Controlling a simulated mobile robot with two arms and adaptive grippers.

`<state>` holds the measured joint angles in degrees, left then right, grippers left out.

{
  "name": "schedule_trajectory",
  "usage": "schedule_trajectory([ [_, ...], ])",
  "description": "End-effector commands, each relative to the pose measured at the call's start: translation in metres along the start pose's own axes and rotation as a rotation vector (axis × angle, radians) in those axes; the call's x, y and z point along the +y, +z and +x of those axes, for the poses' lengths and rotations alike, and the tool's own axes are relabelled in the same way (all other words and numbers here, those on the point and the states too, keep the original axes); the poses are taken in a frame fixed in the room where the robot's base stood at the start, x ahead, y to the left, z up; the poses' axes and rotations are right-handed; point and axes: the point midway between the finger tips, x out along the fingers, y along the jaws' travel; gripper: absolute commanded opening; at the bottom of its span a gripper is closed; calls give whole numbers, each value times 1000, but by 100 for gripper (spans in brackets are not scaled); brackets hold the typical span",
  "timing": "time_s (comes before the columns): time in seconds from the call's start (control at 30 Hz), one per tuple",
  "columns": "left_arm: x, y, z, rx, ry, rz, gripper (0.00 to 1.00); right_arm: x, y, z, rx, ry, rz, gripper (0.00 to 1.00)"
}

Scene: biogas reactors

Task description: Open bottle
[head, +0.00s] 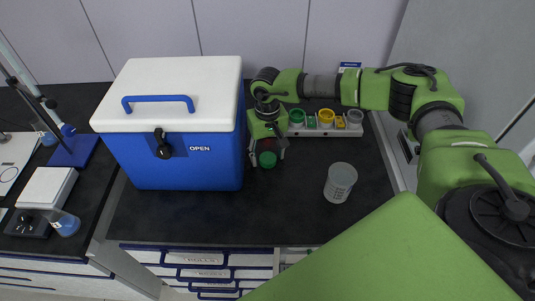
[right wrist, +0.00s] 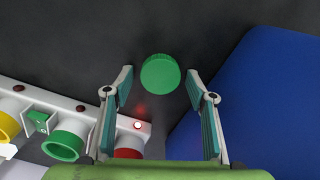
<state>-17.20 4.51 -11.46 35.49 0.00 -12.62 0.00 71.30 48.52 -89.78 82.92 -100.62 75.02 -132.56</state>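The bottle shows only as a round green cap (head: 267,159) on the dark bench, just right of the blue cooler; its body is hidden below the cap. In the right wrist view the cap (right wrist: 160,73) lies ahead of the fingertips, midway between them. My right gripper (head: 268,158) is open around the space by the cap, pointing down, and its fingers do not appear to touch it. In the right wrist view both fingers (right wrist: 160,85) stand wide apart with nothing between the pads. My left gripper is not in view.
A blue cooler (head: 190,160) with a white lid stands close left of the right gripper. A white rack (head: 312,131) with coloured rings is behind it. A clear beaker (head: 340,182) stands to the right. The bench front is clear.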

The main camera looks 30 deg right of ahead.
Motion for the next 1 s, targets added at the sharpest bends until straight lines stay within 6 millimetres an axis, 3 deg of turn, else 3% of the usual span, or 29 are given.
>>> schedule_trajectory([
  [0.17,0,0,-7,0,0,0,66,0,0,-7,1,0,0,52],
  [0.27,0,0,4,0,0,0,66,-1,-1,-17,4,-3,-1,52],
  [0.7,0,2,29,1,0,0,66,0,-1,-105,4,-1,-1,52],
  [1.0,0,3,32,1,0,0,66,0,0,-124,0,0,-1,52],
])
